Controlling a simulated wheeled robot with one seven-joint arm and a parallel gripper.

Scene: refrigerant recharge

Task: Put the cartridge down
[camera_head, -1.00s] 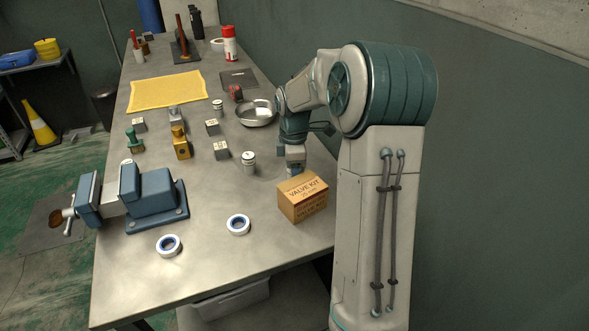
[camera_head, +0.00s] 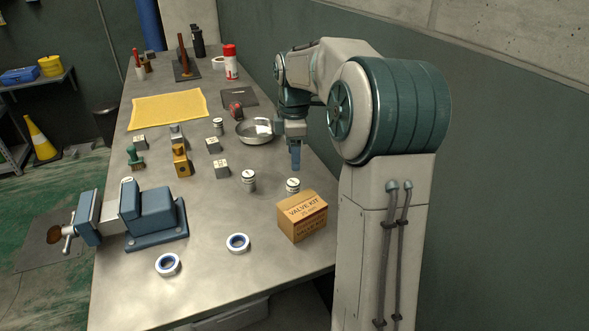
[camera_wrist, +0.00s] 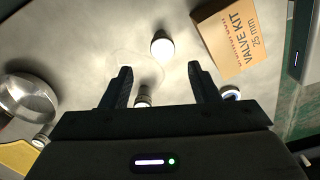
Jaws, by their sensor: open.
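A small pale cartridge (camera_head: 293,186) stands upright on the workbench (camera_head: 215,285), just behind the valve kit box. Its round white top (camera_wrist: 162,44) shows in the wrist view, beyond the fingertips. My gripper (camera_head: 296,167) hangs above this cartridge, apart from it. In the wrist view my gripper (camera_wrist: 160,69) has its two dark fingers spread with nothing held between them. A similar canister (camera_head: 248,180) stands to the left; it shows in the wrist view (camera_wrist: 143,96) between the fingers, farther below.
The valve kit box (camera_head: 302,216) stands close in front of the cartridge. A metal pan (camera_head: 254,132) lies behind. Small blocks, a vise (camera_head: 152,212) and tape rolls (camera_head: 238,243) occupy the left and front. A faint ring (camera_wrist: 120,68) marks the bench near the cartridge.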

